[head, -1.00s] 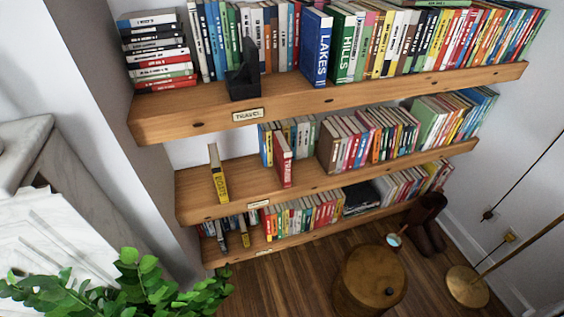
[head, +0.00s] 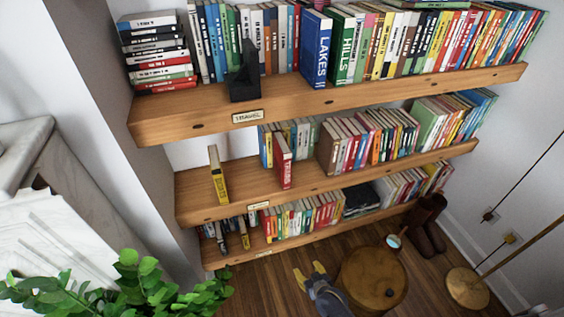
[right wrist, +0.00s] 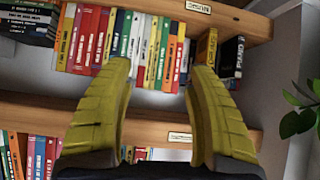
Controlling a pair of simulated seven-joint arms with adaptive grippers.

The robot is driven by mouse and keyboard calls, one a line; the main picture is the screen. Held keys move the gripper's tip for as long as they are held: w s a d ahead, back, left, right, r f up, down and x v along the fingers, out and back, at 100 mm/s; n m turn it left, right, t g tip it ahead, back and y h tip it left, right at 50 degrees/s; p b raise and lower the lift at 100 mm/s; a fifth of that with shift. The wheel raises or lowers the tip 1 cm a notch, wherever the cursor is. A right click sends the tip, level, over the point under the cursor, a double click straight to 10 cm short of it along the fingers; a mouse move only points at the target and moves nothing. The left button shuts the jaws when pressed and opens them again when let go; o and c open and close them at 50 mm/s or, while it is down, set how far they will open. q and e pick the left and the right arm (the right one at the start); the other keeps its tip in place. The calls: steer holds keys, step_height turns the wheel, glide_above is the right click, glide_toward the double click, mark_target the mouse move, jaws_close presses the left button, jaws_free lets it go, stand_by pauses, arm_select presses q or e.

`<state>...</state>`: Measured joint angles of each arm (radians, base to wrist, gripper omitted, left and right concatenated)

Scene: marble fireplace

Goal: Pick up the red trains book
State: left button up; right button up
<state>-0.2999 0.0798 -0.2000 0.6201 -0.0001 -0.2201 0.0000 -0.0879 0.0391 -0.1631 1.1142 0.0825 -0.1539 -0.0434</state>
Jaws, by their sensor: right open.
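The red trains book (head: 284,168) stands upright on the middle shelf (head: 235,200), its spine facing out, at the left end of a gap in the row. My right gripper (head: 309,272) has come into the head view at the bottom, low over the floor, beside the round wooden stool. It is well below and apart from the red book. Its yellow fingers are spread with nothing between them, as the right wrist view (right wrist: 160,85) also shows. That view appears upside down and faces the lower shelves; I cannot surely pick out the trains book there. My left gripper is not in view.
A yellow book (head: 218,175) stands alone left of the red one. The round stool (head: 372,280) and a lamp base (head: 467,287) stand on the floor. A leafy plant (head: 130,285) is at lower left.

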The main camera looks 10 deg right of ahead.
steer(key=w+a+r+t, duration=0.1)
steer(key=w+r+t, duration=0.1)
steer(key=w+r, duration=0.6)
steer(key=w+a+r+t, duration=0.1)
steer(key=w+r+t, duration=0.25)
steer(key=r, duration=0.75)
steer(key=m+t+y, duration=0.1)
steer(key=t, duration=0.1)
glide_toward(284, 160)
step_height(284, 160, down, 5)
steer(key=s+d, duration=0.2)
steer(key=w+a, duration=0.1)
steer(key=w, duration=1)
steer(key=w+a, duration=0.1)
steer(key=w, duration=0.4)
steer(key=shift+w+a+f, duration=0.15)
steer(key=shift+w+a, duration=0.2)
steer(key=shift+w, duration=0.05)
steer(key=shift+c, duration=0.2)
jaws_close()
